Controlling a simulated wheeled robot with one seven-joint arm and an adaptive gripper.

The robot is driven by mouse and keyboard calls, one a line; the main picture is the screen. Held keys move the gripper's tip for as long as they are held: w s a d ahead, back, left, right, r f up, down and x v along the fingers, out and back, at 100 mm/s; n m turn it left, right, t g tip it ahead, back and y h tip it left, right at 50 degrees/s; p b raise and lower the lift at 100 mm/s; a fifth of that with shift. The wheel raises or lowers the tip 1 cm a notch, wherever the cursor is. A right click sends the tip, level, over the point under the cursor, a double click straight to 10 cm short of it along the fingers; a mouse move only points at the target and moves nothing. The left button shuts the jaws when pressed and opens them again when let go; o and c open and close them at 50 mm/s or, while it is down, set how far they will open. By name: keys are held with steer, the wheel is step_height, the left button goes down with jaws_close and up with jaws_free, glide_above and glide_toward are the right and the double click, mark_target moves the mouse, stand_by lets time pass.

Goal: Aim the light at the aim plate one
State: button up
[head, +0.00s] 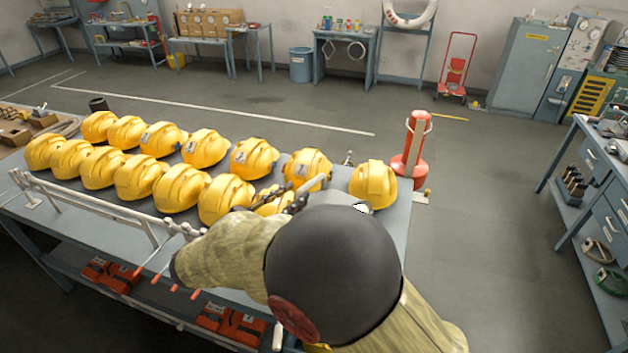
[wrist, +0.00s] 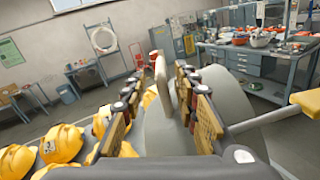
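My gripper (wrist: 160,100) fills the middle of the wrist view, its two padded fingers spread apart. A thin upright grey-tan tab (wrist: 161,78) stands between them, closer to the right finger; contact is not clear. Behind it is a large smooth grey rounded body (wrist: 182,120), which may be the light; I cannot tell for sure. In the head view my arm and its dark round joint hide most of my gripper and what is at it, beside the yellow helmets (head: 252,158) at the table's right end. I cannot make out aim plate one in either view.
Rows of yellow helmets cover the table (head: 395,225), with a white rail (head: 95,205) along its front. A red cylinder (head: 412,150) stands off its right end. A workbench (head: 600,150) is at right. The floor between is clear. A yellow piece (wrist: 306,102) juts in at right.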

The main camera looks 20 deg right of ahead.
mark_target(309, 182)
steer(key=x, duration=0.6)
steer(key=shift+w+d+p, duration=0.15)
steer(key=shift+d+p, duration=0.1)
steer(key=shift+p, duration=0.1)
steer(key=shift+c, duration=1.1)
jaws_close()
